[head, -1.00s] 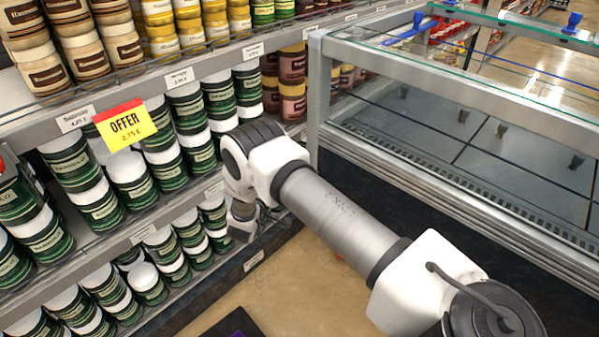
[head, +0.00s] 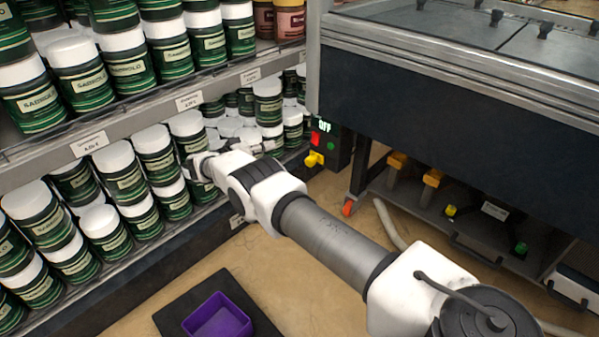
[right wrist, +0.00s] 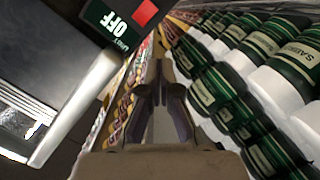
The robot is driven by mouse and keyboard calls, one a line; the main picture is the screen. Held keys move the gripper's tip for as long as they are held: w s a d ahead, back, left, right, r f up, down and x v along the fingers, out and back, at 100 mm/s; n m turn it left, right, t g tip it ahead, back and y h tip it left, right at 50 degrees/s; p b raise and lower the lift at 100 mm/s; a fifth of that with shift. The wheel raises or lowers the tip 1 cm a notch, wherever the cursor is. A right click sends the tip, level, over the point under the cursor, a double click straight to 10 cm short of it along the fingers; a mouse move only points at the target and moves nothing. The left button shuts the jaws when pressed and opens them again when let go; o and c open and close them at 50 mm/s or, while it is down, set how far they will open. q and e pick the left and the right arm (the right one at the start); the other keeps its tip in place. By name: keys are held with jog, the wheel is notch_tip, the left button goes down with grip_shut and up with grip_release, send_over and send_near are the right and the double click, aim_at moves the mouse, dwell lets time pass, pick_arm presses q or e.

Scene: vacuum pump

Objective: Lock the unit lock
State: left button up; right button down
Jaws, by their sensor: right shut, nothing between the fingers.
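A dark control box (head: 327,146) with an "OFF" display, a red button (head: 316,139), a green button and a yellow knob (head: 315,159) hangs at the near left corner of the freezer-like unit. I cannot tell which part is the unit lock. In the right wrist view the box (right wrist: 113,20) shows at the top left with "OFF" and the red button; the knob is not seen there. My right gripper (head: 272,146) is shut and empty, to the left of the box and apart from it. Its fingers also show in the right wrist view (right wrist: 161,90). My left gripper is out of view.
Shelves (head: 130,118) of green and white jars stand close on the left, beside my right wrist. The dark unit (head: 440,120) fills the upper right, with yellow-handled parts (head: 397,162) below. A purple tray (head: 218,318) lies on a black plate on the floor.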

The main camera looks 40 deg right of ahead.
pick_arm(q)
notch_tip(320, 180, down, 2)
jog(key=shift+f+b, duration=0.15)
jog(key=shift+b, duration=0.25)
pick_arm(e)
notch_tip(320, 180, down, 2)
jog(key=shift+f, duration=0.2)
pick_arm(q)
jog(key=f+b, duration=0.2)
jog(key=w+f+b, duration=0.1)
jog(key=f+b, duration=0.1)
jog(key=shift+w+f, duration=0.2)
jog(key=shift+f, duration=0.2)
pick_arm(e)
send_near(313, 151)
jog(key=w+d+r, duration=0.2)
jog(key=w+d, duration=0.1)
jog(key=d, duration=0.1)
jog(key=s+f, duration=0.2)
jog(key=s, duration=0.1)
jog(key=shift+s+f+p, duration=0.15)
jog(key=shift+f+p, duration=0.15)
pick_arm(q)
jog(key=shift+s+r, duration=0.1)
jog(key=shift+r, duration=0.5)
